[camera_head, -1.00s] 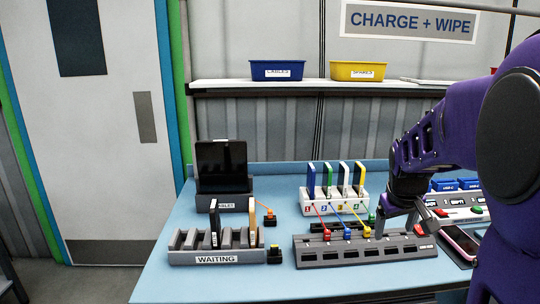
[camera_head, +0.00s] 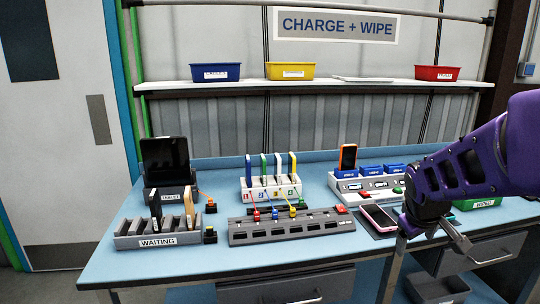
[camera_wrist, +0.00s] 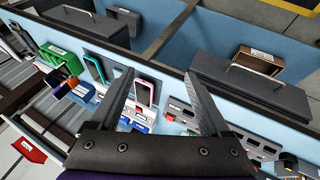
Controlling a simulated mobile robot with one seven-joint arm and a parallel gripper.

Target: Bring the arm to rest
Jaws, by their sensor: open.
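My gripper (camera_head: 436,244) hangs at the front right of the blue table (camera_head: 205,262), its two fingers spread with nothing between them. In the wrist view the gripper (camera_wrist: 160,85) also shows as two dark fingers apart, with phones, the table and drawers beyond. My purple arm enters from the right in the head view. A pink-edged phone (camera_head: 378,217) lies on a dark pad just left of the gripper, apart from it. An orange phone (camera_head: 348,157) stands upright in the white station with blue slots (camera_head: 350,185).
A grey slotted bar (camera_head: 290,227) and a white rack of coloured slabs (camera_head: 270,186) stand mid-table. The WAITING rack (camera_head: 157,241) and a tablet (camera_head: 165,160) are at left. A green bin (camera_head: 476,204) sits behind my arm. Drawers (camera_head: 480,250) are below; one looks open.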

